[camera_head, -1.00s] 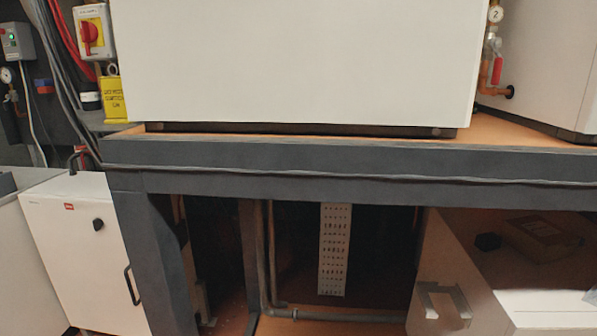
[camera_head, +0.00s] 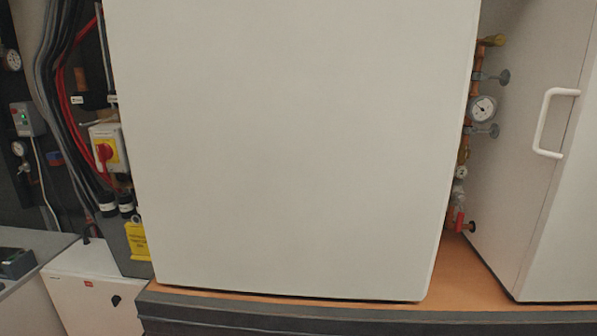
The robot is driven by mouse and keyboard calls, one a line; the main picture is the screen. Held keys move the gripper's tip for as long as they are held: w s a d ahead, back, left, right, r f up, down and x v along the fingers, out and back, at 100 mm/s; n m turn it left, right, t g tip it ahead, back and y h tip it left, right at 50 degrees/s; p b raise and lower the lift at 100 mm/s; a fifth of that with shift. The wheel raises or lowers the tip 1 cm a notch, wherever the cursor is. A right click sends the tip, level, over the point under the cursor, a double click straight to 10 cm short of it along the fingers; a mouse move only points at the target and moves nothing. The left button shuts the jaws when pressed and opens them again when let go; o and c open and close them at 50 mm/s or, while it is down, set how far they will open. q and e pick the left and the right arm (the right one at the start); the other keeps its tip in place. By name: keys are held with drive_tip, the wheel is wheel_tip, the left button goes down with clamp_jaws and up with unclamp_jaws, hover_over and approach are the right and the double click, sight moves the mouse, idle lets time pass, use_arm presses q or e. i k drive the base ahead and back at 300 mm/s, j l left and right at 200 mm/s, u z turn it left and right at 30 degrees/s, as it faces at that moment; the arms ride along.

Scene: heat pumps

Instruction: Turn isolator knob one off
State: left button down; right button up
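A red isolator knob (camera_head: 104,152) sits on a yellow plate on a light grey switch box (camera_head: 116,147) at the left, beside the large white cabinet. No label on it is readable as number one. A yellow warning tag (camera_head: 137,241) hangs below the box. Neither of my grippers is in the head view.
A large white cabinet (camera_head: 290,150) stands on the orange-topped bench (camera_head: 465,275) and fills the middle. Red and grey cables (camera_head: 62,90) run down the left wall. Pipes with a gauge (camera_head: 482,109) and a second white cabinet (camera_head: 545,200) with a handle are at the right.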

sight(106, 152)
drive_tip(key=i+j, duration=0.2)
drive_tip(key=j, duration=0.35)
drive_tip(key=i+j, duration=0.2)
drive_tip(key=j, duration=0.35)
drive_tip(key=i+j+u, duration=0.1)
drive_tip(key=j, duration=0.45)
drive_tip(key=i+j, duration=0.3)
drive_tip(key=j, duration=0.25)
drive_tip(key=i+j, duration=0.2)
drive_tip(key=j, duration=0.3)
drive_tip(key=i+j+u, duration=0.1)
drive_tip(key=j, duration=0.45)
drive_tip(key=i+j, duration=0.3)
drive_tip(key=j, duration=0.2)
drive_tip(key=i+j+u, duration=0.1)
drive_tip(key=i+j, duration=0.15)
drive_tip(key=j, duration=0.25)
